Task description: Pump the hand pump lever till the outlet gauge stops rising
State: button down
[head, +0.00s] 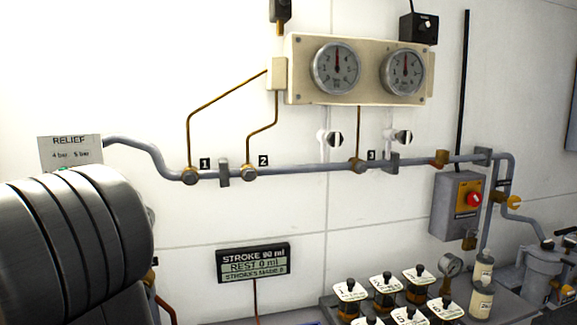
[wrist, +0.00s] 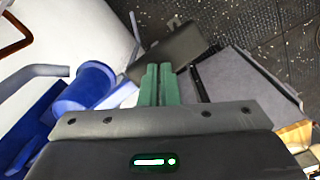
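Two round dials, the left dial (head: 336,68) and the right dial (head: 403,72), sit on a cream panel (head: 310,98); their red needles point about straight up. I cannot tell which is the outlet gauge. A smaller gauge (head: 451,264) stands low at the right. A dark display (head: 253,263) seems to read STROKE 90 ml, REST 0 ml, with a blurred strokes line. My gripper (wrist: 158,68) has its green fingers together with nothing visible between them. A black rod (wrist: 198,84) stands just right of them, apart; I cannot tell whether it is the pump lever.
A blue cylinder (wrist: 86,90) lies left of my gripper, and a dark grey plate (wrist: 168,46) is beyond its tips. A grey pipe (head: 310,168) runs along the wall. Black-knobbed bottles (head: 386,290) stand low. A grey box with a red knob (head: 458,205) hangs right.

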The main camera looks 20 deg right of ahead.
notch_tip(320, 180, up, 11)
jog(key=p, duration=0.9)
jog(key=shift+r, duration=0.15)
dwell(1.1)
notch_tip(320, 180, down, 12)
jog(key=b, duration=0.8)
notch_tip(320, 180, up, 12)
jog(key=p, duration=0.9)
jog(key=shift+p, duration=0.3)
dwell(1.1)
